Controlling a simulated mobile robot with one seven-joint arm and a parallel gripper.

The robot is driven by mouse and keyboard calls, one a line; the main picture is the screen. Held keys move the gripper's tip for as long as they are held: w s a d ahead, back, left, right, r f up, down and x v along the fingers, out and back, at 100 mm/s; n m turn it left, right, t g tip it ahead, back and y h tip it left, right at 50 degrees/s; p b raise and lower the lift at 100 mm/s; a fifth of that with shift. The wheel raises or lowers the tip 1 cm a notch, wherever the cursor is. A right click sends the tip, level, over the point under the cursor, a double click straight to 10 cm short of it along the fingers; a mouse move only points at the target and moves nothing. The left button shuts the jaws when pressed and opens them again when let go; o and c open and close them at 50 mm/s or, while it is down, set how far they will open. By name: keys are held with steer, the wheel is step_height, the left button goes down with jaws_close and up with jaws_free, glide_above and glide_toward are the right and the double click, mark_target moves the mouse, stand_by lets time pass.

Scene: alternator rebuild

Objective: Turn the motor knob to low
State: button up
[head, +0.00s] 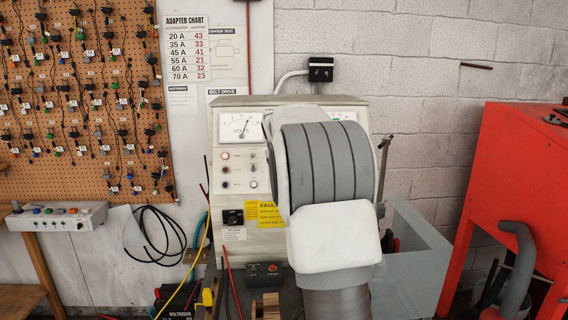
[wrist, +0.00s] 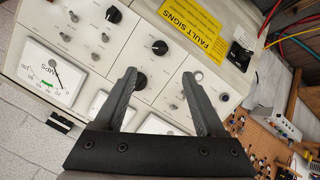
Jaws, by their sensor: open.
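The tester's control panel fills most of the wrist view, turned on its side. It carries three black knobs: one at the upper left (wrist: 113,15), one in the upper middle (wrist: 160,47), and one beside the left finger (wrist: 140,80), partly covered by it. I cannot read which is the motor knob or its setting. My gripper (wrist: 159,74) is open and empty in front of the panel, its fingers pointing at it. In the head view my arm covers the panel's right part and hides the gripper. A black switch (head: 233,217) shows at the panel's lower left.
The panel has meters (head: 240,127), small toggles and a yellow fault label (head: 265,214). A grey open bin (head: 412,262) and a red cabinet (head: 520,200) stand right. A pegboard of connectors (head: 80,100) hangs left.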

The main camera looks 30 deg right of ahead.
steer(key=v, duration=0.5)
stand_by(0.4)
steer(key=s+a+f+y, duration=0.1)
steer(key=s+a+y, duration=0.2)
steer(key=s+a, duration=1.4)
steer(key=s+a+f+g+y, duration=0.1)
steer(key=s+a+f, duration=0.3)
steer(key=s, duration=0.5)
steer(key=s+a+f+g+y, duration=0.1)
steer(key=s+a+f, duration=0.4)
steer(key=s, duration=0.5)
steer(key=shift+s+a+f+y, duration=0.25)
steer(key=shift+f+y, duration=0.05)
steer(key=shift+f, duration=0.35)
